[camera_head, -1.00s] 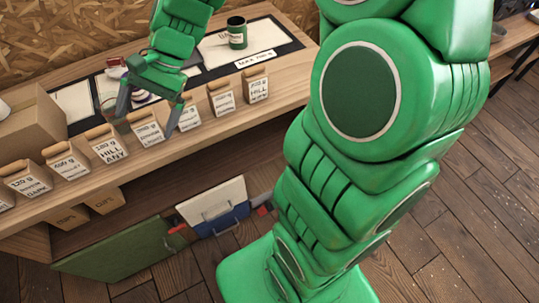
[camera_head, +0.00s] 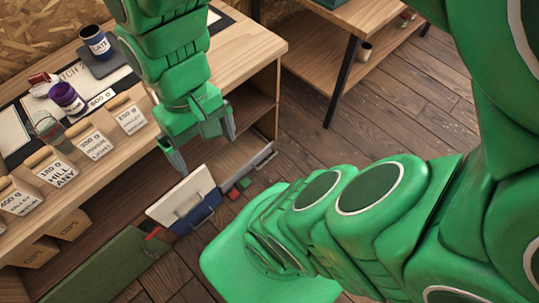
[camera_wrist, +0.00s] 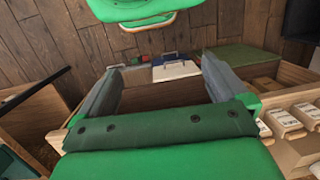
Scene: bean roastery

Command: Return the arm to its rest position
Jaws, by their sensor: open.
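My gripper (camera_head: 203,150) hangs from my green arm in front of the counter's right part, with its fingers pointing down. Its two grey fingers are spread wide and nothing is between them. It also shows in the wrist view (camera_wrist: 158,78), where the fingers are apart over the shelf edge and floor. My green arm links fill much of the right side of the head view and hide part of the floor.
The wooden counter (camera_head: 262,45) holds a row of labelled bags (camera_head: 93,142), a purple jar (camera_head: 67,97) and a dark cup (camera_head: 96,40). Below are a blue-and-white case (camera_head: 183,199) and a green panel (camera_head: 95,268). A second table (camera_head: 340,18) stands behind. The wooden floor (camera_head: 410,110) between is clear.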

